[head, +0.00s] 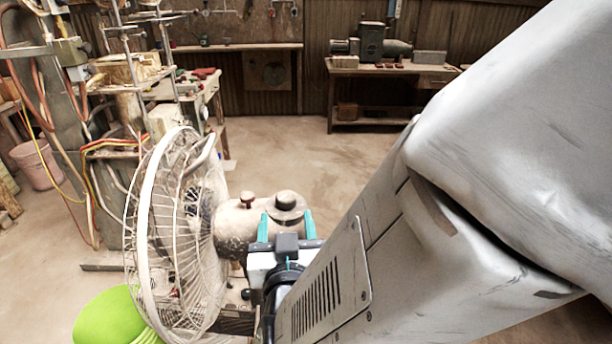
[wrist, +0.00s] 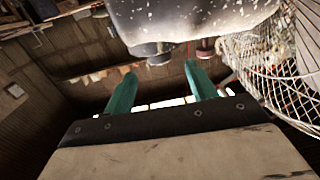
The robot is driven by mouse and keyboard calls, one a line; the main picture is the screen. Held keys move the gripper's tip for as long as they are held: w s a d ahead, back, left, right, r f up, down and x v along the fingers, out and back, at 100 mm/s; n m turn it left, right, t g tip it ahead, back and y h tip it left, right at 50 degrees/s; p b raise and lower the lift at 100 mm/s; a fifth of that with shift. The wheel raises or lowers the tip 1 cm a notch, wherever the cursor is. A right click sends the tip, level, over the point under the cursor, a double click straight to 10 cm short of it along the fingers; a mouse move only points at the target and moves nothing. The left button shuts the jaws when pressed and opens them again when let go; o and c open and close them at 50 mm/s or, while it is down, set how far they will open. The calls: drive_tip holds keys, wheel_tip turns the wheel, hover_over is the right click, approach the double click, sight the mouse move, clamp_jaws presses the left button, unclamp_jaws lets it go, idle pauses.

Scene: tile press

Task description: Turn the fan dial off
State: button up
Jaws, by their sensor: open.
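The fan (head: 152,215) stands left of centre in the head view, with a white wire cage and a worn, speckled motor housing (head: 235,228). On top of the housing are a wide dark round dial (head: 287,203) and a smaller reddish-brown knob (head: 248,197). My gripper (head: 287,218) has teal fingers, spread open and empty, close to the wide dial. In the wrist view the scene appears inverted: the housing (wrist: 190,18) is at the top, with the wide dial (wrist: 152,49) just beyond my gripper (wrist: 160,70) and the small knob (wrist: 206,46) to its right. Dial markings are not readable.
A bright green round seat (head: 108,317) is at the lower left, beside the fan. A machine with hoses and cables (head: 85,120) stands behind the fan at left. A workbench (head: 385,68) is at the back wall. The floor (head: 310,150) between is clear.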

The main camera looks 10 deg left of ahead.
sight(286, 206)
drive_tip(key=shift+f, duration=0.15)
drive_tip(key=x, duration=0.7)
drive_tip(key=shift+w, duration=0.25)
drive_tip(key=c, duration=1)
